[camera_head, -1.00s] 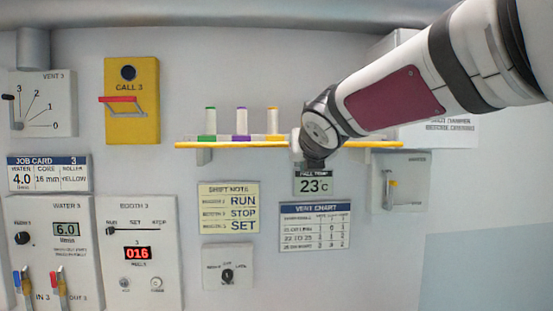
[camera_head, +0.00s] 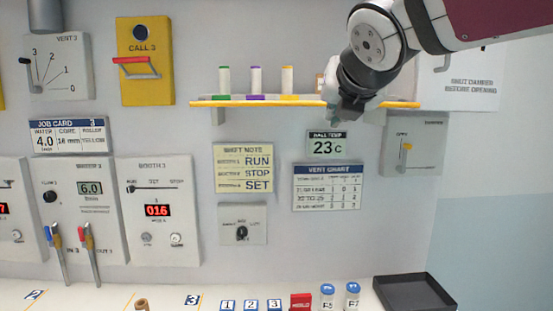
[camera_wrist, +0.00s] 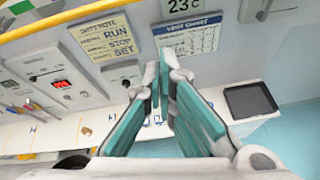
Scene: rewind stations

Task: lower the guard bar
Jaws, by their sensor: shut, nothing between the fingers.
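A red bar (camera_head: 130,60) on thin grey arms sticks out from the yellow CALL 3 box (camera_head: 144,86), below its dark round button (camera_head: 139,32). I take it to be the guard bar; it stands out from the box face. My gripper (camera_wrist: 165,72) is shut and empty, its teal fingers meeting near the tips in the wrist view. In the head view my gripper (camera_head: 346,108) is in front of the right part of the shelf, well to the right of the CALL 3 box. The red bar does not show in the wrist view.
A yellow-edged shelf (camera_head: 240,103) with several spools runs along the wall. Below it are notes, a dial box and a VENT CHART (camera_head: 328,187). Levers (camera_head: 60,255) are at lower left. The bench holds small blocks, two jars and a black tray (camera_head: 415,293).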

